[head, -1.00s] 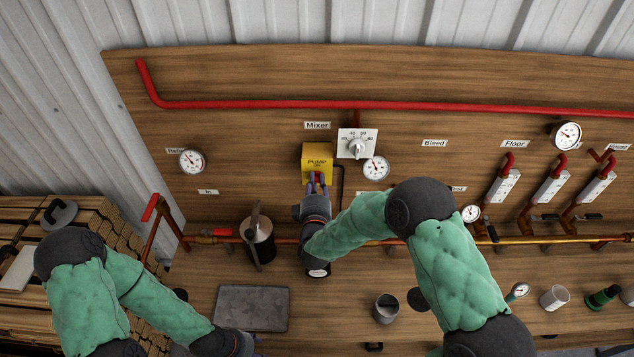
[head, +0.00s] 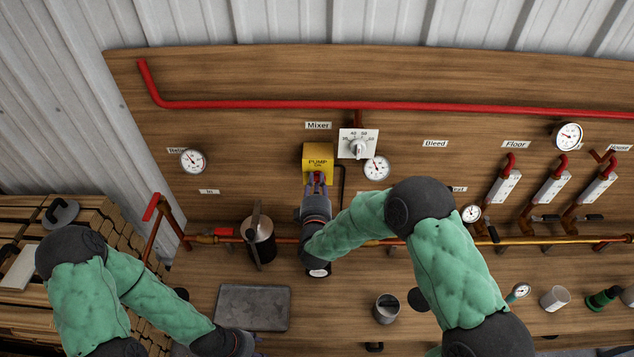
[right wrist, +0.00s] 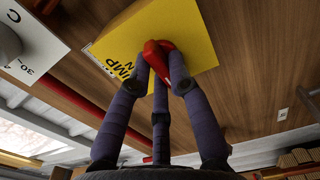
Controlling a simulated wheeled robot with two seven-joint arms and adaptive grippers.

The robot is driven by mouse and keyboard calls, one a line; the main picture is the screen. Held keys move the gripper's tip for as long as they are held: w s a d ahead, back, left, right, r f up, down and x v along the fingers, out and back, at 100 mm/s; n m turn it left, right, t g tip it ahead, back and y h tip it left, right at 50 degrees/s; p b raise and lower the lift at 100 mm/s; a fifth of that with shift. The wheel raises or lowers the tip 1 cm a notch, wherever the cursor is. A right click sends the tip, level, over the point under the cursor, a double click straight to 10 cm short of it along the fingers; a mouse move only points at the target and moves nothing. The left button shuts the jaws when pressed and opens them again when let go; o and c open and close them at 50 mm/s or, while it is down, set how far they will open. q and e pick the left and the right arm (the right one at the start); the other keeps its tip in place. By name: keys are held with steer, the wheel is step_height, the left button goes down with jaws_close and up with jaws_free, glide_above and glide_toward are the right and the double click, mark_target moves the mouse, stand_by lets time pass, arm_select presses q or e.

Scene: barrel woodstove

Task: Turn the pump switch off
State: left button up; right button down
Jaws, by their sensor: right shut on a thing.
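The pump switch is a yellow box (head: 317,158) marked "PUMP" on the wooden panel, below the "Mixer" label. It also shows in the right wrist view (right wrist: 190,30). Its red switch lever (right wrist: 157,50) stands out from the box face. My right gripper (head: 316,184) is at the lower part of the box. In the right wrist view its fingers (right wrist: 160,75) are closed around the red lever, which they partly hide. My left forearm comes in at the lower left of the head view; the left gripper (head: 245,345) is at the bottom edge, and its fingers are not clear.
A white dial plate (head: 357,143) and a round gauge (head: 377,168) sit just right of the box. A copper pipe (head: 380,241) crosses below, with a metal canister (head: 262,240) at left. A grey tray (head: 252,307) lies lower down.

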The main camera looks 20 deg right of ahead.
steer(key=c, duration=1.1)
jaws_free()
steer(key=shift+w+a+r, duration=0.1)
steer(key=shift+r, duration=0.1)
steer(key=shift+c, duration=0.2)
steer(key=shift+f, duration=0.1)
steer(key=v, duration=1.2)
